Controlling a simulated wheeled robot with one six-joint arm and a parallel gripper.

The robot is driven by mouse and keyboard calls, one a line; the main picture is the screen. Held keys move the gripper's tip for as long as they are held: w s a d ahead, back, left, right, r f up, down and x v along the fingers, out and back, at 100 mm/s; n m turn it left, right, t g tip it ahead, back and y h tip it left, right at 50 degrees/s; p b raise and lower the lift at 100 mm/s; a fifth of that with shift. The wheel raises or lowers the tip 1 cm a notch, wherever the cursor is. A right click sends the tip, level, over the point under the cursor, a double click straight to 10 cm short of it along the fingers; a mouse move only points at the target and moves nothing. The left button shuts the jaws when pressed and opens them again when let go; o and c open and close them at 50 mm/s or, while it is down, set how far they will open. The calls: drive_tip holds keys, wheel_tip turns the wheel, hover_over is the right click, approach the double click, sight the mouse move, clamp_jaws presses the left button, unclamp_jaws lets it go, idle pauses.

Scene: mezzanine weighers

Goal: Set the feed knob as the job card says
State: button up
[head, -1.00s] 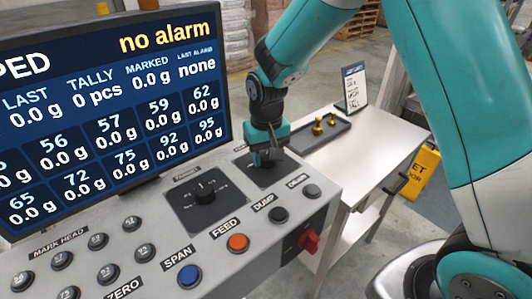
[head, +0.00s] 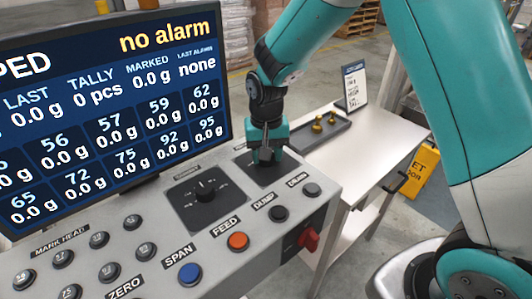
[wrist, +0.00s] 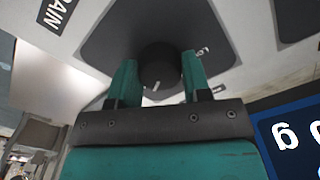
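My gripper (head: 266,156) points down at the right-hand dial plate (head: 247,163) on the sloping grey console. In the wrist view a round black knob (wrist: 158,66) sits between my two teal fingers, which appear to press on both sides of it. A short white mark shows on the knob's edge. The label by this dial is mostly hidden, so I cannot read it. A second black knob (head: 204,188) on its own dial plate stands to the left. A card (head: 354,87) stands upright on the side table; its small text is not readable.
The screen (head: 110,110) rises behind the console and reads "no alarm". Orange (head: 238,241) and blue (head: 189,273) buttons and a red switch (head: 309,240) are nearby. A dark tray (head: 336,140) with small brass pieces is on the white side table (head: 375,146).

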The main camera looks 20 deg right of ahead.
drive_tip(key=o, duration=0.4)
drive_tip(key=shift+r, duration=0.15)
wheel_tip(320, 180, up, 17)
drive_tip(key=b, duration=0.1)
drive_tip(key=shift+b, duration=0.35)
drive_tip(key=shift+r, duration=0.1)
drive_tip(key=s+a+n+y, duration=0.1)
drive_tip(key=s+n, duration=0.2)
drive_tip(key=s, duration=0.5)
drive_tip(key=s+a+f+n+y, duration=0.1)
drive_tip(key=s+a+n, duration=0.1)
drive_tip(key=s, duration=0.6)
drive_tip(key=s+a+f+n+y, duration=0.1)
drive_tip(key=s+n, duration=0.3)
drive_tip(key=s, duration=0.4)
drive_tip(key=shift+s+a+f+n+y, duration=0.2)
drive_tip(key=shift+s+a+n+y, duration=0.1)
drive_tip(key=shift+y, duration=0.3)
